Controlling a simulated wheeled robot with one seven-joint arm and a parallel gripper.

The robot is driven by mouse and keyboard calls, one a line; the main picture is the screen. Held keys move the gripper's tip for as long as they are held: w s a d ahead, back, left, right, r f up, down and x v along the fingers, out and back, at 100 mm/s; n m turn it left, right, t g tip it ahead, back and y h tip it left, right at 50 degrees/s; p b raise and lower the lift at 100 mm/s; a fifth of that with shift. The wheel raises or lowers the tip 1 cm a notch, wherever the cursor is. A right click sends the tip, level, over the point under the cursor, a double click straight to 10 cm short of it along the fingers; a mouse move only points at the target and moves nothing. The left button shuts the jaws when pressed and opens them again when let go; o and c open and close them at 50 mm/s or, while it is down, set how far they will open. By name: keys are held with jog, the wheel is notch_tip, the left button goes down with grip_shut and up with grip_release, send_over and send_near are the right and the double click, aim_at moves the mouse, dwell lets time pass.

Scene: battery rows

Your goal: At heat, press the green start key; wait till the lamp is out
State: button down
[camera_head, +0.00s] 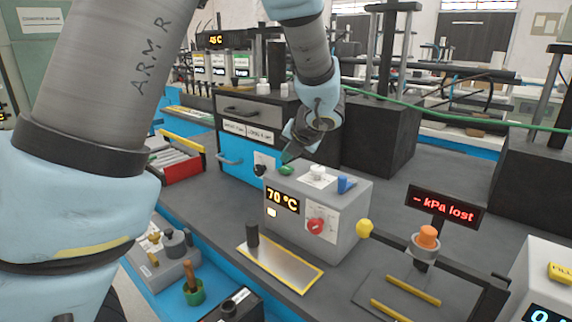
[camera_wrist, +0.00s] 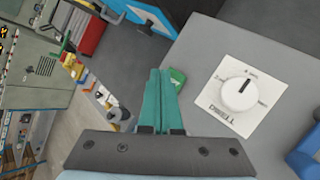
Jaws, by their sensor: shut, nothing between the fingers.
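The grey heater box (camera_head: 345,215) stands on the bench in the head view, its display (camera_head: 283,199) reading 70 °C. A small pale square (camera_head: 272,212) under the display looks bright; I cannot tell if it is the lamp. The green key (camera_head: 286,170) is on the box's top edge, and in the wrist view the green key (camera_wrist: 178,78) shows just right of my fingertips. My gripper (camera_head: 291,154) is shut and empty, its teal fingers (camera_wrist: 160,72) together, close over the key. I cannot tell whether they touch it.
A white DWELL dial (camera_wrist: 240,95) and a blue lever (camera_head: 346,184) sit on the box top near the key. A red knob (camera_head: 318,226) is on the front, a yellow knob (camera_head: 364,228) beside it. A yellow-edged metal plate (camera_head: 280,267) lies in front. A sign (camera_head: 445,207) reads "- kPa lost".

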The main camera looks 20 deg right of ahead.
aim_at(287, 170)
jog(key=shift+r, duration=0.1)
notch_tip(287, 170, up, 5)
jog(key=p, duration=0.5)
dwell(0.3)
dwell(0.6)
